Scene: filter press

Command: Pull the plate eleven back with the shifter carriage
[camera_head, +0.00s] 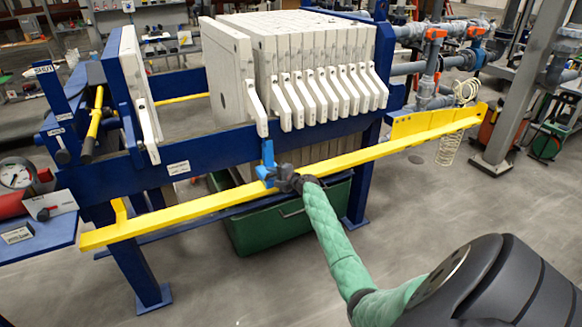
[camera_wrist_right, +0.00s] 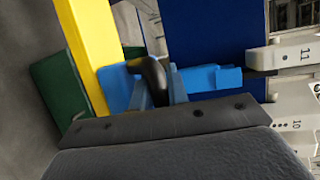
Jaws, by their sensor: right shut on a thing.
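The light blue shifter carriage (camera_head: 267,165) sits on the yellow rail (camera_head: 340,156) along the front of the press. My right gripper (camera_head: 284,182) is shut on the carriage's black handle (camera_wrist_right: 154,78). The carriage's blue arm (camera_wrist_right: 215,79) points toward the white plate eleven (camera_wrist_right: 293,52), marked 11, with a dark tip close to it; I cannot tell if they touch. In the head view, plate eleven (camera_head: 226,75) stands upright, apart from the pack, its handle just above the carriage. My left gripper is not in view.
Several white plates (camera_head: 330,75) stand packed to the right. An open gap lies left of plate eleven, up to the white end plate (camera_head: 140,90). A green bin (camera_head: 300,226) stands under the rail. A side table with a gauge (camera_head: 17,175) is at the left.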

